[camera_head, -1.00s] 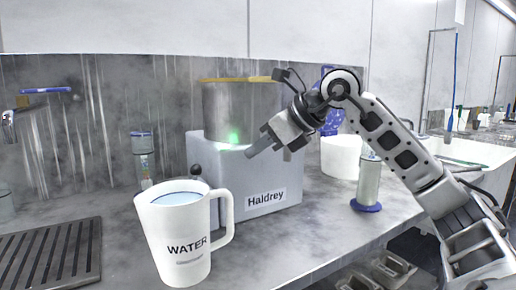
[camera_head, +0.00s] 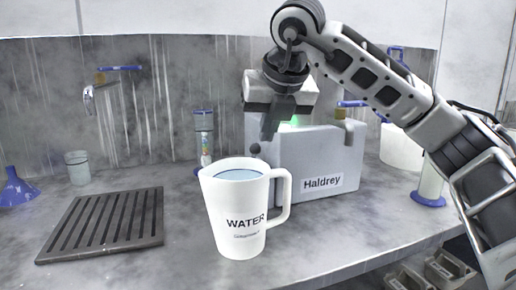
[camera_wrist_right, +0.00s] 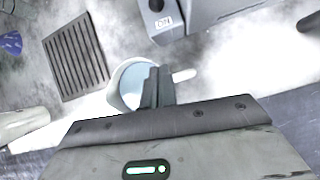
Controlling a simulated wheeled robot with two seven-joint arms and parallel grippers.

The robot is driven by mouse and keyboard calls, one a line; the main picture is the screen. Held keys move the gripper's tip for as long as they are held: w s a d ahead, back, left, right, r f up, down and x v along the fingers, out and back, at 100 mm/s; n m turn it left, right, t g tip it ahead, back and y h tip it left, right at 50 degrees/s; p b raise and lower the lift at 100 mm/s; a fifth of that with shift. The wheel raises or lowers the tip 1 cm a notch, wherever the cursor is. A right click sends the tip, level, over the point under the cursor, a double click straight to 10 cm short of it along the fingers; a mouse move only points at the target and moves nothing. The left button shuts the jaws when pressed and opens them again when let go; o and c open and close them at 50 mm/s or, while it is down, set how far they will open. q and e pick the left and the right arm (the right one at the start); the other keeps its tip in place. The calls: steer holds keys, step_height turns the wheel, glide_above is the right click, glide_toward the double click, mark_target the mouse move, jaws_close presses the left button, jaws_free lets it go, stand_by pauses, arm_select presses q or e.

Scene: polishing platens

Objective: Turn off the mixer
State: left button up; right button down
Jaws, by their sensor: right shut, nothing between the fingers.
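The mixer (camera_head: 345,160) is a grey box labelled Haldrey on the bench, with a green glow at its top. A dark round-topped knob (camera_head: 255,149) stands at its left side. In the right wrist view the mixer (camera_wrist_right: 205,12) is at the top edge, with a small label reading what looks like ON beside a dark knob (camera_wrist_right: 156,5). My right gripper (camera_head: 268,136) is shut and empty, pointing down just above the knob in the head view; I cannot tell whether they touch. Its fingers (camera_wrist_right: 158,82) show over the mug in the wrist view. My left gripper is out of view.
A white WATER mug (camera_head: 236,215) stands close in front of the knob, its handle toward the mixer. A black drain grate (camera_head: 105,222) lies at left, with a blue funnel (camera_head: 14,187) and a beaker (camera_head: 77,168) behind. A white tub (camera_head: 400,150) stands at right.

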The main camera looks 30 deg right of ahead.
mark_target(258, 148)
steer(key=shift+r+m+h, duration=0.25)
steer(key=shift+m+h, duration=0.05)
steer(key=x, duration=0.3)
steer(key=w+r+x, duration=0.1)
steer(key=x, duration=0.3)
steer(key=w+x, duration=0.1)
steer(key=x, duration=0.2)
steer(key=shift+w+d+p, duration=0.15)
steer(key=shift+d+p, duration=0.15)
steer(key=shift+d, duration=0.1)
steer(key=shift+w+d+r, duration=0.1)
steer(key=shift+w+d, duration=0.05)
steer(key=shift+w, duration=0.15)
steer(key=shift+w+d, duration=0.15)
steer(key=shift+w, duration=0.15)
